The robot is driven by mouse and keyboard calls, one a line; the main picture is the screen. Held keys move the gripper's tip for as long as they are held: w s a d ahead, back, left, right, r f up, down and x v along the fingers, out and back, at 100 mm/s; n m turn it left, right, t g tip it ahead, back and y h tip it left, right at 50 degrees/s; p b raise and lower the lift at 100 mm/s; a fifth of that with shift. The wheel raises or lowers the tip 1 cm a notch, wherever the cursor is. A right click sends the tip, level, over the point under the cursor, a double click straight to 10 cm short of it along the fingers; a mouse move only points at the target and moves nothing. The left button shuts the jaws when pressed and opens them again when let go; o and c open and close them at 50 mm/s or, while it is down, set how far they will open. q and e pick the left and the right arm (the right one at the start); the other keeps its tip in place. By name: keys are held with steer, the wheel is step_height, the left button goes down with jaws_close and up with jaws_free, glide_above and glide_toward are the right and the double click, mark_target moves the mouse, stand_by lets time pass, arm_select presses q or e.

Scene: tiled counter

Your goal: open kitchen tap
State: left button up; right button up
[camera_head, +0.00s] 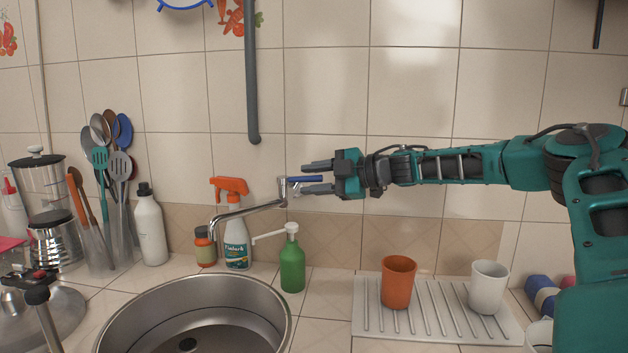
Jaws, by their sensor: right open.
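The chrome kitchen tap (250,210) is mounted on the tiled wall, its curved spout reaching left over the round sink (280,318). Its blue-topped lever (305,179) points right from the tap body. My right gripper (306,178) comes in from the right at tap height. It is open, with one finger above the lever and one below it, so the lever lies between them. I cannot tell whether either finger touches it. No water shows at the spout. My left gripper is not in view.
A green soap dispenser (292,262) and an orange-topped spray bottle (236,242) stand below the tap. An orange cup (397,284) and a white cup (487,288) stand on the drying rack (440,322). Utensils and bottles crowd the left. A grey pipe (252,80) hangs above.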

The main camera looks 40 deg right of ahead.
jaws_close()
stand_by(0.3)
